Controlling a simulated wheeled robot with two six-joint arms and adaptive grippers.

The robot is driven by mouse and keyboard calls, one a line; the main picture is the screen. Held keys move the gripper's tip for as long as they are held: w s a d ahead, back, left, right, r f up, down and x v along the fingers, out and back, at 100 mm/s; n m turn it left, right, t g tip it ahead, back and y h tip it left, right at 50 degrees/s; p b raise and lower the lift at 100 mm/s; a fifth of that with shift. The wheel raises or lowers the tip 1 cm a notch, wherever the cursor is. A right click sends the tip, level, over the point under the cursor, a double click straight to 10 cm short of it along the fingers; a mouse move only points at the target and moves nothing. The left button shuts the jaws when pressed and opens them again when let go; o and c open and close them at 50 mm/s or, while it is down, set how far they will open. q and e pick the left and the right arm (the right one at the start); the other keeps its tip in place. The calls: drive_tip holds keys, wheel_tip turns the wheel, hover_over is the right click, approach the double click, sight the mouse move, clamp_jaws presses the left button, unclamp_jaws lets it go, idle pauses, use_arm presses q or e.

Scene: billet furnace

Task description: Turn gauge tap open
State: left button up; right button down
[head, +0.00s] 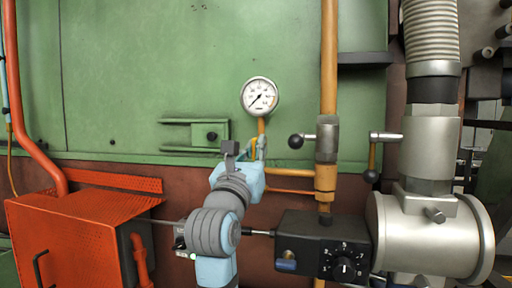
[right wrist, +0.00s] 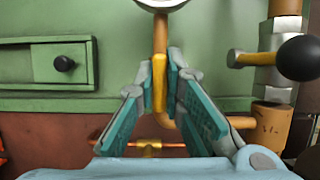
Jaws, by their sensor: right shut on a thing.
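The pressure gauge (head: 260,95) has a white round dial and sits on a thin orange pipe against the green panel. Only its lower rim (right wrist: 161,3) shows at the top of the right wrist view. Below it, the gauge tap's yellow lever (right wrist: 159,82) points along the pipe, upright in the picture. My right gripper (right wrist: 161,78) is shut on this lever, with a teal-padded finger on each side. In the head view my right gripper (head: 258,148) is just below the gauge, and my own wrist partly hides the tap. My left gripper is out of view.
To the right, a thicker orange pipe has a ball-ended lever valve (head: 327,140). A silver valve body (head: 430,150) with another ball lever stands beyond it. Below are a black control box (head: 300,240) with a dial and an orange perforated cover (head: 70,235) at left.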

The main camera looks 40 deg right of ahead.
idle(0.3)
drive_tip(key=c, duration=1.7)
unclamp_jaws()
drive_tip(key=v, duration=0.7)
drive_tip(key=shift+a+f, duration=0.1)
drive_tip(key=shift+f, duration=0.05)
